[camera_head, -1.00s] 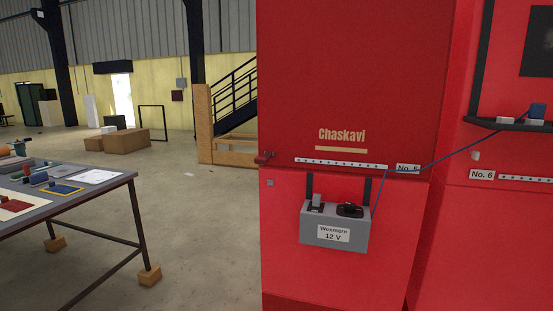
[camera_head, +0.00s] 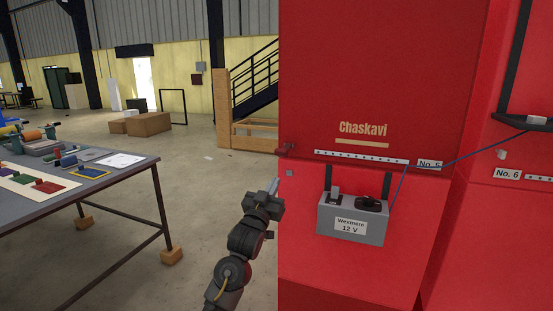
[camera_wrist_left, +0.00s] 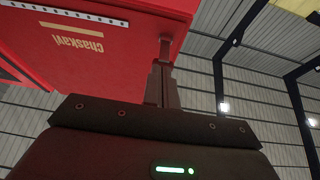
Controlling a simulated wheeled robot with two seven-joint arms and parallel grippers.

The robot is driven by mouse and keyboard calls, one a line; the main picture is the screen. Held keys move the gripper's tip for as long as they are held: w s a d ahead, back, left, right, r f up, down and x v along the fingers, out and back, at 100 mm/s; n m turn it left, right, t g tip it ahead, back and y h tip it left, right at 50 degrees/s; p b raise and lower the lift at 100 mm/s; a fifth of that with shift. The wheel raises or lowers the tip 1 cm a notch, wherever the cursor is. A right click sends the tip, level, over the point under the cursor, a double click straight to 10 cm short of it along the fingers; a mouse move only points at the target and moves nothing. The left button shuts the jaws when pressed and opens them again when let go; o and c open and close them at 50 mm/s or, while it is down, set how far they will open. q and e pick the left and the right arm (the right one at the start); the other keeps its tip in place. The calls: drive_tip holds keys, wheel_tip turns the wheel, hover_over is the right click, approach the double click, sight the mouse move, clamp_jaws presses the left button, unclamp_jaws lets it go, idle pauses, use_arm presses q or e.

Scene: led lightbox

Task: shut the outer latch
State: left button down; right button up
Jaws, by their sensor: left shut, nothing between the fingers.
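The outer latch (camera_head: 285,150) is a small dark red piece at the left edge of the tall red cabinet (camera_head: 300,80), at the height of the white dotted strip. A small grey plate (camera_head: 290,173) sits just below it. My left gripper (camera_head: 274,184) is shut and empty, just left of the cabinet edge and below the latch in the head view. In the left wrist view its fingers (camera_wrist_left: 160,82) are together, and a red piece that looks like the latch (camera_wrist_left: 165,48) lies just beyond the tips. I cannot tell whether they touch. My right gripper is not in view.
A grey Wexmore 12 V box (camera_head: 352,222) hangs on the cabinet front, with a blue cable (camera_head: 450,155) running right. A table (camera_head: 110,185) with several coloured items stands at the left.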

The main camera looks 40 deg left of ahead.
use_arm(q)
drive_tip(key=s+r+t, duration=0.1)
drive_tip(key=s+r, duration=0.2)
drive_tip(key=r, duration=0.5)
wheel_tip(320, 180, up, 5)
drive_tip(key=p, duration=0.4)
hover_over(277, 151)
drive_tip(key=s+d, duration=0.1)
drive_tip(key=s, duration=0.1)
drive_tip(key=f, duration=0.2)
drive_tip(key=f+p, duration=0.1)
drive_tip(key=shift+w+d+f+n+y, duration=0.15)
drive_tip(key=shift+w+f+n+y, duration=0.15)
drive_tip(key=shift+y, duration=0.1)
drive_tip(key=shift+f, duration=0.4)
